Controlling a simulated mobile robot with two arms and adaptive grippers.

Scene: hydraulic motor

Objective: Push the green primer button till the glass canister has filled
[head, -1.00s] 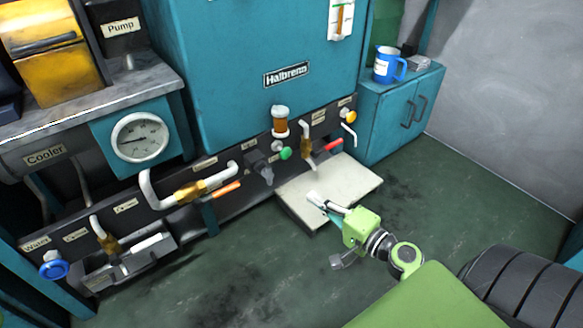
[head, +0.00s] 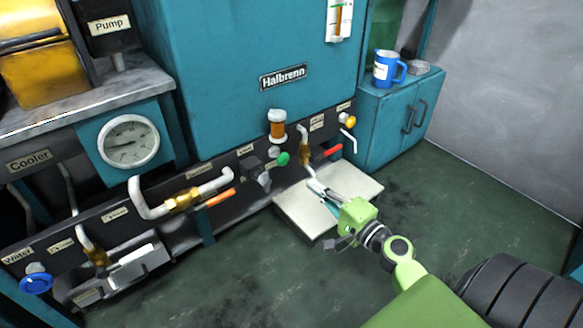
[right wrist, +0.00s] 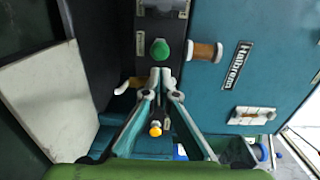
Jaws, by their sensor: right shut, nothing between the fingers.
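The green primer button (head: 282,159) sits on the dark panel below the teal tank. It also shows in the right wrist view (right wrist: 160,49), just beyond my fingertips. The glass canister (head: 277,127) is above the button, with a pale cap and amber-brown contents; its exact level is too small to tell. It lies sideways in the right wrist view (right wrist: 206,51). My right gripper (head: 312,186) is shut and empty. Its tips are in front of the panel, below and right of the button in the head view, apart from it. My left gripper is not in view.
A pale flat slab (head: 350,190) lies under my right gripper. A blue jug (head: 388,68) stands on the cabinet.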

